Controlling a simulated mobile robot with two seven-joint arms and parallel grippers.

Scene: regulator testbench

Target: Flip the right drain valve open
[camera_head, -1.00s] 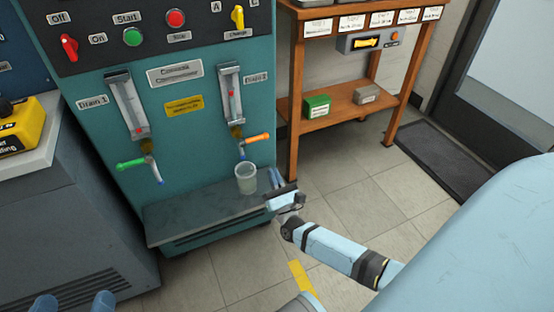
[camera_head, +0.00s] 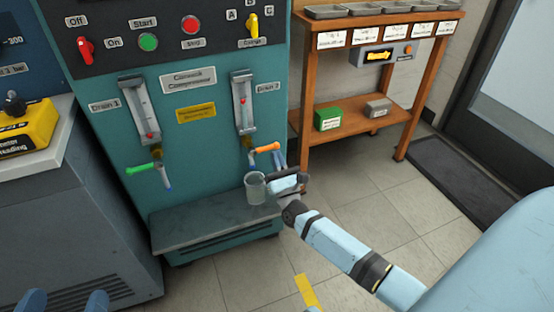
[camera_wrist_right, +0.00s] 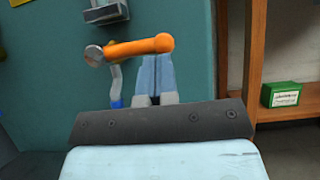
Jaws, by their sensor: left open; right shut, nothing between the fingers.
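The right drain valve, under the Drain 2 gauge, has an orange handle (camera_head: 264,147) that points sideways to the right, with a blue-tipped spout below it. In the right wrist view the orange handle (camera_wrist_right: 140,46) lies nearly level across the top of the fingers. My right gripper (camera_head: 279,158) is shut and empty, its fingers pointing up just below the handle's free end. In the wrist view its fingertips (camera_wrist_right: 157,57) appear right under the handle; I cannot tell whether they touch. My left gripper (camera_head: 62,302) is open at the bottom left, away from the valves.
A clear cup (camera_head: 255,188) stands on the grey ledge (camera_head: 190,229) beside my right gripper. The left drain valve's green handle (camera_head: 139,169) points left. A wooden shelf (camera_head: 376,113) holding a green box (camera_head: 328,118) stands to the right. The floor in front is mostly clear.

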